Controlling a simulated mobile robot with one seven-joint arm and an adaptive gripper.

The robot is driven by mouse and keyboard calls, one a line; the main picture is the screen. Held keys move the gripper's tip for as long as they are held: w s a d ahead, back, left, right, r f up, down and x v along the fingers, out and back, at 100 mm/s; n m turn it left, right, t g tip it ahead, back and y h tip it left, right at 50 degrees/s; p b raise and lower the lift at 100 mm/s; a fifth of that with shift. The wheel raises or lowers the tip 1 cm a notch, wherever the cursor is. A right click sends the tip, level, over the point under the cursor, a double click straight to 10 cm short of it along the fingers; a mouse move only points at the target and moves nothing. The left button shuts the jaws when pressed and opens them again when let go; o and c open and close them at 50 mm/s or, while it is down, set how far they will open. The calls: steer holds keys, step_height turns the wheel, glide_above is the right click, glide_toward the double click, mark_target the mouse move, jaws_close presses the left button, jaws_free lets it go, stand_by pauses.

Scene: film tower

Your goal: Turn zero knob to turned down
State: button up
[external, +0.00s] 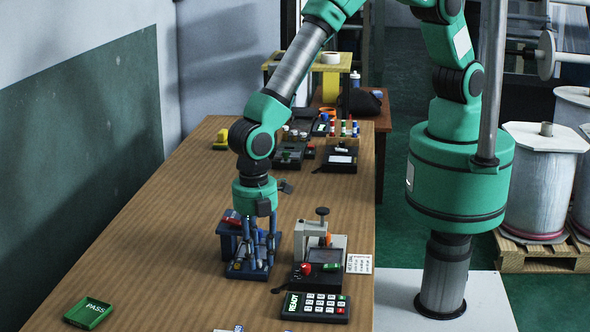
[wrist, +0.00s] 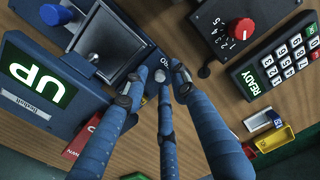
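The blue device (wrist: 30,112) has a screen reading UP and a grey metal plate (wrist: 108,42). It carries a blue round knob (wrist: 50,14) at its far left corner. In the wrist view the blue fingers of my gripper (wrist: 158,80) are spread apart at the device's edge, with nothing visibly held. A light round spot lies between the tips; I cannot tell whether it is a knob.
A dark box with a red numbered knob (wrist: 243,28) and a READY keypad (wrist: 276,62) stand close to my gripper's right. A red tag (wrist: 82,138) lies by the blue device. A green PASS tray (external: 89,313) is at the near left. The bench's left middle is clear.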

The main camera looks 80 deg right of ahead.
mark_target(258, 266)
steer(key=shift+m, duration=0.4)
steer(key=m+b, duration=0.2)
steer(key=m, duration=0.4)
steer(key=shift+r+m, duration=0.25)
steer(key=shift+m, duration=0.05)
step_height(258, 266, up, 14)
steer(key=p, duration=0.2)
steer(key=w+d+r+m+t+p, duration=0.1)
steer(key=w+d+r+m, duration=0.2)
steer(key=d+r+m, duration=0.9)
steer(key=shift+d+r+m+t+y, duration=0.35)
steer(key=shift+d+m, duration=0.2)
steer(key=shift+m, duration=1.75)
